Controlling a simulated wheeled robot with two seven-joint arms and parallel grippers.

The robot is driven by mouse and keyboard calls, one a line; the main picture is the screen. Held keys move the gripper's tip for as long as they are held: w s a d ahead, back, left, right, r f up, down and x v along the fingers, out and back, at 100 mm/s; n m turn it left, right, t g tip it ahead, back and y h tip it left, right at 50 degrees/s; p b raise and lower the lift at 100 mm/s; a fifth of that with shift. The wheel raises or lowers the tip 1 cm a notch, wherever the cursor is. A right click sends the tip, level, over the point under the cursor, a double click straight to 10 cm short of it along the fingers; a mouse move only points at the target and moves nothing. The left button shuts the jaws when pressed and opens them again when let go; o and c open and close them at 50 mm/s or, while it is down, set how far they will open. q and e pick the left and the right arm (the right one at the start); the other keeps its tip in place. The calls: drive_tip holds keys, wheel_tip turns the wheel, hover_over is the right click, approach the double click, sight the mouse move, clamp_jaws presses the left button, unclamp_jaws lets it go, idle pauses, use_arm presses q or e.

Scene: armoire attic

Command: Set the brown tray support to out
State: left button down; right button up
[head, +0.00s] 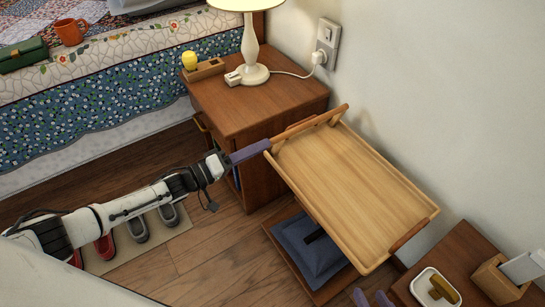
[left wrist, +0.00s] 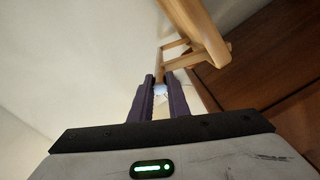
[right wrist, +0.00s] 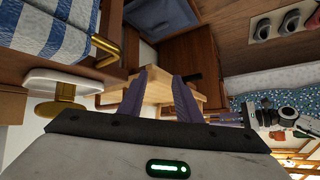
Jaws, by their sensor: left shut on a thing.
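The left wrist view shows the fingers (left wrist: 156,80) at the end of the wooden support (left wrist: 175,48), with the tray edge above right. My right gripper (head: 372,298) is open at the bottom edge, near the tray's near end. In the right wrist view its fingers (right wrist: 160,85) are apart, with the tray (right wrist: 158,92) beyond them.
The nightstand (head: 245,102) with a lamp (head: 251,65) and plugged cable stands behind the tray. A blue cushion (head: 308,250) lies below it. A side table (head: 465,250) with a white dish (head: 424,287) is at right. Shoes (head: 138,228) stand on the floor; the bed is left.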

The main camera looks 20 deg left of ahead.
use_arm(q)
drive_tip(key=shift+w+a+r+n+b, duration=0.15)
drive_tip(key=shift+w+a+n+b, duration=0.9)
drive_tip(key=shift+a, duration=0.3)
drive_tip(key=shift+w+a+r+n+b, duration=0.1)
drive_tip(key=shift+w+a+n+b, duration=0.9)
drive_tip(key=shift+a, duration=0.35)
use_arm(e)
drive_tip(key=shift+w+a+f+g+y, duration=0.2)
drive_tip(key=shift+a+f, duration=0.1)
drive_tip(key=shift+f, duration=0.25)
drive_tip(key=shift+w+a+f+g+y, duration=0.1)
drive_tip(key=shift+w+a+f, duration=0.15)
drive_tip(key=shift+f, duration=0.3)
use_arm(q)
drive_tip(key=shift+w, duration=0.2)
use_arm(e)
drive_tip(key=shift+a, duration=0.1)
use_arm(q)
drive_tip(key=c, duration=1.7)
unclamp_jaws()
drive_tip(key=shift+s, duration=0.1)
